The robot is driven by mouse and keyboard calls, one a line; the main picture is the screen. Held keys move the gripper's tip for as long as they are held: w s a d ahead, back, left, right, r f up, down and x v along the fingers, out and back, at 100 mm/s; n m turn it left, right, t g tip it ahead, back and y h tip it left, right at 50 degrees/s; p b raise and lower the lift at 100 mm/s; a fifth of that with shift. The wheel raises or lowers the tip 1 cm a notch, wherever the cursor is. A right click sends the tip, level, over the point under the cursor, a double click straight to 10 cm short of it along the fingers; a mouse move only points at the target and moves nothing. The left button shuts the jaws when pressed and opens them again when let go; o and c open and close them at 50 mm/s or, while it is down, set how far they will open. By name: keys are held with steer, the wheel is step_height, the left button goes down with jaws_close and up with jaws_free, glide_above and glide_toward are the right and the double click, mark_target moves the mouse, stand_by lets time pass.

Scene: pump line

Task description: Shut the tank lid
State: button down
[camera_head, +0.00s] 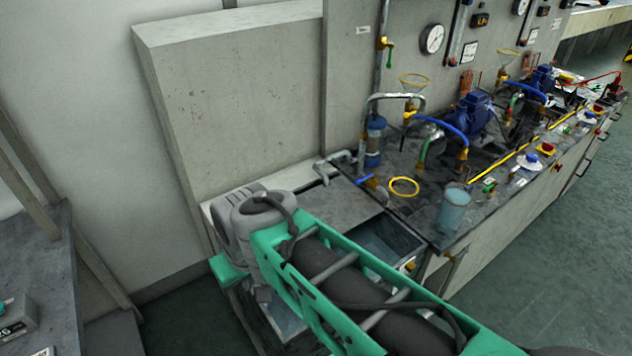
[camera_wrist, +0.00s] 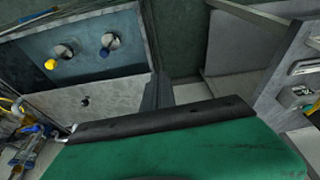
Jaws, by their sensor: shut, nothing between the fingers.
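The tank shows in the head view as a box with a pale rim (camera_head: 222,222) at the bench's left end. A flat grey plate, apparently the lid (camera_head: 345,212), covers part of its top. An opening with bluish water (camera_head: 385,238) shows to the right of the plate. In the wrist view a pale panel with a small dark knob (camera_wrist: 86,102) lies beside a blue-grey recess with two round fittings (camera_wrist: 82,50). I cannot tell whether that panel is the lid. My gripper (camera_wrist: 157,90) is shut and empty beside them. In the head view my arm hides the fingers.
A bench (camera_head: 437,205) with pumps, pipes and a clear beaker (camera_head: 453,208) stands to the right. A tall concrete block (camera_head: 235,105) stands behind the tank. A grey table (camera_head: 35,270) is at the left. Dark floor is free between table and tank.

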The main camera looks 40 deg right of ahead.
steer(key=w+d+r, duration=0.1)
steer(key=w+d, duration=0.4)
steer(key=w, duration=0.3)
steer(key=w+d+r, duration=0.1)
steer(key=w+d, duration=0.3)
steer(key=w, duration=0.3)
steer(key=w+d+f, duration=0.3)
steer(key=w+d, duration=0.5)
steer(key=d, duration=0.3)
steer(key=w+d+f, duration=0.3)
steer(key=d+f, duration=0.1)
steer(key=d, duration=0.5)
steer(key=w+x, duration=0.1)
steer(key=x, duration=0.8)
steer(key=shift+d+f+m+t, duration=0.15)
steer(key=shift+m+t, duration=0.15)
steer(key=shift+m, duration=0.1)
